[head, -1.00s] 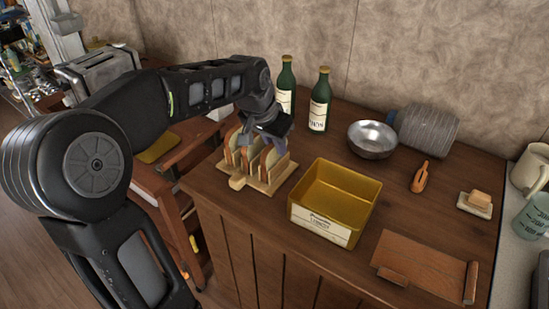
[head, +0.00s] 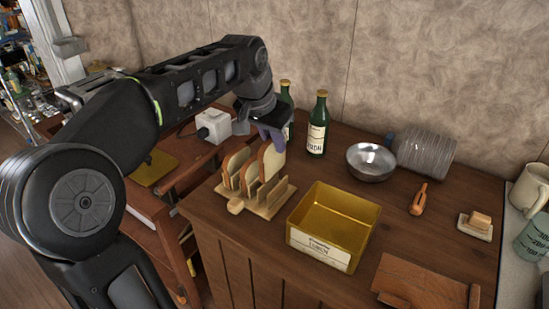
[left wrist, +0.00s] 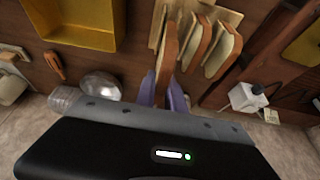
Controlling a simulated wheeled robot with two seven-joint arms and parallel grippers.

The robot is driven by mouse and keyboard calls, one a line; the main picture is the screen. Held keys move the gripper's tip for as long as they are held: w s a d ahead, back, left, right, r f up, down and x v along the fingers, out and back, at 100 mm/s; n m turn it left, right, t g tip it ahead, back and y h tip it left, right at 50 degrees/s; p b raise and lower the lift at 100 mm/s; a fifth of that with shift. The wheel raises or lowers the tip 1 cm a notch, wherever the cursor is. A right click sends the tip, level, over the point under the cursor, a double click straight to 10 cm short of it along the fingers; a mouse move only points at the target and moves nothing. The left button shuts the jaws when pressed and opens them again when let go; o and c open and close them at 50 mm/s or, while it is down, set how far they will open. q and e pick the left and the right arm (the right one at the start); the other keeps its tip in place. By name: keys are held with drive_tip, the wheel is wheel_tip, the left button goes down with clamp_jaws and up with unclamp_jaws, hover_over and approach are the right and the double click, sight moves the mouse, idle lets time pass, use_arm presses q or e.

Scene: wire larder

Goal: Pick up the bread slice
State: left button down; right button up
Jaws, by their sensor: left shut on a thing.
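A bread slice (head: 271,161) with a brown crust is held upright by my left gripper (head: 273,138), whose purple fingers are shut on its upper edge. The slice is raised higher than the other slices, over the right part of a wooden toast rack (head: 278,199). I cannot tell whether its lower edge is clear of the slots. More slices (head: 237,163) stand in the rack to the left. In the left wrist view the held slice (left wrist: 168,55) runs out from between the fingers (left wrist: 166,94), beside two other slices (left wrist: 196,43). My right gripper is not in view.
An open yellow bin (head: 336,219) stands right of the rack. Two green bottles (head: 317,128) stand behind the gripper. A metal bowl (head: 371,161), a ribbed jar (head: 426,153), an orange scoop (head: 418,200) and a butter dish (head: 477,224) are farther right. A wooden board (head: 425,281) lies in front.

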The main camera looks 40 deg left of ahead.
use_arm(q)
wheel_tip(320, 180, up, 2)
idle(2.0)
